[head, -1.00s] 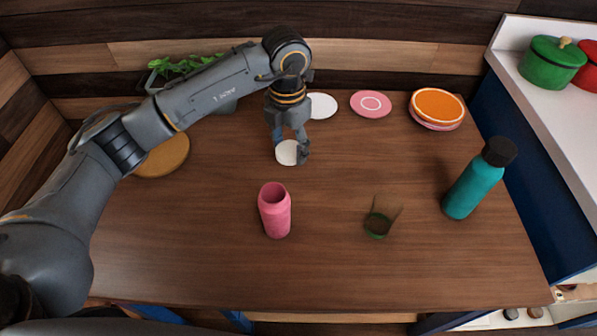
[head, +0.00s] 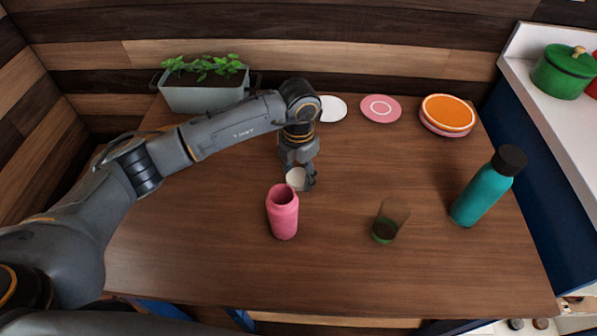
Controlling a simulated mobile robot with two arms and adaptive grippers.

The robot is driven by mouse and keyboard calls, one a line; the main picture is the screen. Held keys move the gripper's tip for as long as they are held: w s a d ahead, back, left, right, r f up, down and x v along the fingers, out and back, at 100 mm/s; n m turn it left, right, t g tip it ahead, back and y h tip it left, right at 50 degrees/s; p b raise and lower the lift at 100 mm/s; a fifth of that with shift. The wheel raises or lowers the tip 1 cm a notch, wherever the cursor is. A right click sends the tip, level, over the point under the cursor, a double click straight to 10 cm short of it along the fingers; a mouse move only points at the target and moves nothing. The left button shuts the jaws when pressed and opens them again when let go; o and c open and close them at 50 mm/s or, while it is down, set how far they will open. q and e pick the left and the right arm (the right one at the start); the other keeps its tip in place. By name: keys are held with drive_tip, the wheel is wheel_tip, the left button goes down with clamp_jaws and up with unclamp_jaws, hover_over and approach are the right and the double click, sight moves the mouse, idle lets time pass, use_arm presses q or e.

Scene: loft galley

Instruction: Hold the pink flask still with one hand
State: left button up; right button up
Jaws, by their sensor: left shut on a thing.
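The pink flask (head: 283,215) stands upright on the wooden table, with its mouth open at the top. My left gripper (head: 301,184) is just behind the flask, slightly to its right in the head view. It is shut on a small white round piece (head: 296,179), which may be a lid. The piece looks close to the flask's rim; I cannot tell whether they touch. No gripper holds the flask. My right gripper is not in view.
A green-tinted glass (head: 386,225) and a teal bottle with a black cap (head: 482,193) stand to the right. White (head: 331,108), pink (head: 380,108) and orange (head: 447,112) plates lie at the back. A planter (head: 203,97) stands back left. The front table is clear.

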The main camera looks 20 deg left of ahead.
use_arm(q)
drive_tip(key=o, duration=1.3)
drive_tip(key=shift+f, duration=0.1)
